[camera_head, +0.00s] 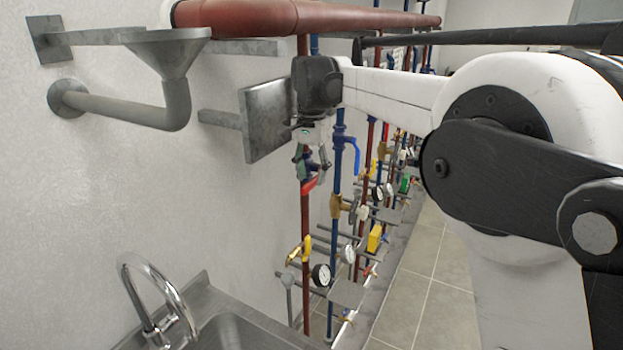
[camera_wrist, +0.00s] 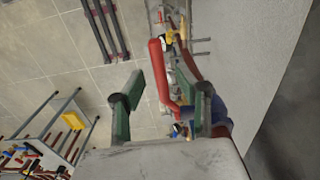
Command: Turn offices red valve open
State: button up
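The red valve handle (camera_head: 311,184) is on the red vertical pipe (camera_head: 305,225), just below my gripper (camera_head: 313,160). In the wrist view, the red handle (camera_wrist: 162,75) runs lengthwise between the two green fingers of my gripper (camera_wrist: 162,88). The fingers are spread apart. The handle lies nearer the right finger, with a clear gap to the left finger. I cannot tell whether the right finger touches it. The valve body is mostly hidden behind the right finger.
A blue pipe with a blue valve handle (camera_head: 356,155) stands right of the red pipe. A grey metal plate (camera_head: 265,122) juts from the wall left of my gripper. Gauges and yellow handles sit lower. A sink (camera_head: 235,325) is at the front; tiled floor (camera_head: 425,290) is clear at right.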

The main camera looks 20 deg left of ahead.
jog(key=shift+f, duration=0.95)
jog(key=shift+c, duration=0.3)
grip_shut()
